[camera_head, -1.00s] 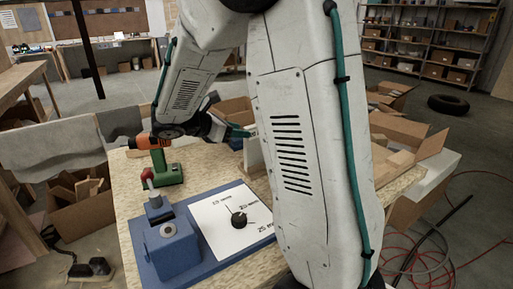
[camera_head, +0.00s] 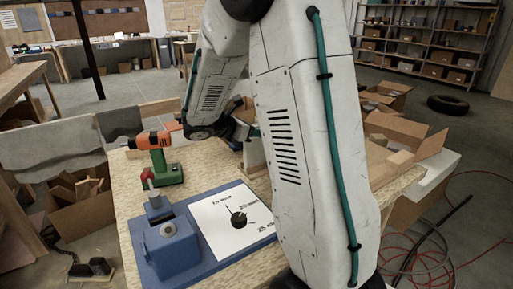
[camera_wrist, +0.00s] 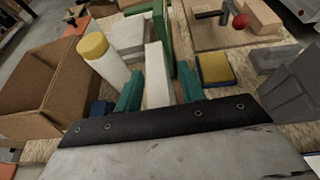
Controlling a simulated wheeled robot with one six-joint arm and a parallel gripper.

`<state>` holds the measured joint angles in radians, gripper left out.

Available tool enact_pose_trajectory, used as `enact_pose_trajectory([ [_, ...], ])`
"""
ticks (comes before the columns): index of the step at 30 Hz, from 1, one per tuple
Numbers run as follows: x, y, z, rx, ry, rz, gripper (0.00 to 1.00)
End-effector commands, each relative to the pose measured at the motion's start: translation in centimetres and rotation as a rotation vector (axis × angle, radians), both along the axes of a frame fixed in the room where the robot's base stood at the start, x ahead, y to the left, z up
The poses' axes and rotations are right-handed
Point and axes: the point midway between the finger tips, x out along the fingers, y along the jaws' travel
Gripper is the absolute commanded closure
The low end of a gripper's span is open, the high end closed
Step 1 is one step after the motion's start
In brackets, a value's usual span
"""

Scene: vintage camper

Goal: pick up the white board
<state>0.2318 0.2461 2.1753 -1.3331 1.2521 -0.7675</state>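The white board (camera_wrist: 157,75) stands on edge in the wrist view, a narrow pale slab seen nearly end-on. My gripper (camera_wrist: 160,92) is open, with one teal finger on each side of the board's near end. Gaps show between the board and both fingers, and the board's lower near part is hidden behind the dark gripper body. In the head view a pale upright board (camera_head: 254,153), which looks like the same one, stands on the workbench, partly hidden by my arm. The fingers are mostly hidden there.
A white bottle with a yellow cap (camera_wrist: 101,58) stands left of the board, near a cardboard box (camera_wrist: 55,85). A green upright piece (camera_wrist: 161,28) is behind. A yellow-and-blue block (camera_wrist: 215,70) lies right. An orange drill (camera_head: 152,140) and blue vise (camera_head: 170,245) occupy the bench.

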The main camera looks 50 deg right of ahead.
Motion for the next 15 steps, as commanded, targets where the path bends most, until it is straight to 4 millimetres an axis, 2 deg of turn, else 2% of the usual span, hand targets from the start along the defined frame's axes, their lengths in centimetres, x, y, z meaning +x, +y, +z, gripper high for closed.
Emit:
enact_pose_trajectory([
  [1,0.00,0.02,0.01,0.000,0.000,0.000,0.76],
  [3,0.00,0.01,0.02,0.000,0.000,0.000,0.95],
  [4,0.00,0.02,0.02,0.000,0.000,0.000,1.00],
  [15,0.02,0.03,0.28,-0.001,-0.002,0.000,1.00],
])
